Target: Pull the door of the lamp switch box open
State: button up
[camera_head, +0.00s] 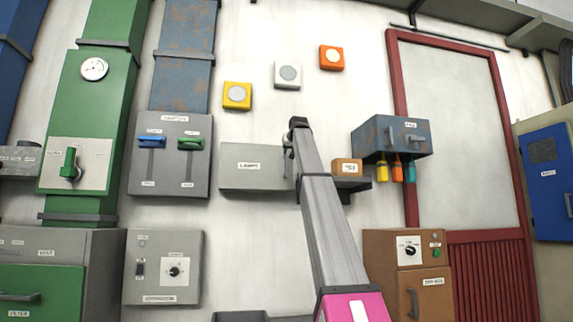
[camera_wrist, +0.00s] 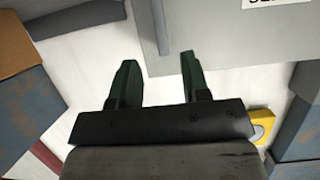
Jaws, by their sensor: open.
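The lamp switch box (camera_head: 250,167) is a grey wall box with a "LAMPS" label, left of my arm in the head view. Its door looks closed. In the wrist view the grey door (camera_wrist: 210,35) fills the upper right, its label cut off at the top edge. A grey bar handle (camera_wrist: 161,25) stands out near the door's edge. My gripper (camera_wrist: 158,62) is open, its two green fingers pointing at the door. The handle lies in line with the gap between the fingers; I cannot tell whether it is within their reach. In the head view my arm hides the fingers.
A small shelf with an orange-brown box (camera_head: 347,166) and a blue-grey box (camera_head: 391,138) with coloured items below it are right of my arm. The grey lever panel (camera_head: 168,180) is to the left. Yellow, white and orange lamps (camera_head: 237,96) are above.

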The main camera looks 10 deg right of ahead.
aim_at(287, 161)
jog(key=x, duration=1)
jog(key=shift+f, duration=0.15)
grip_shut()
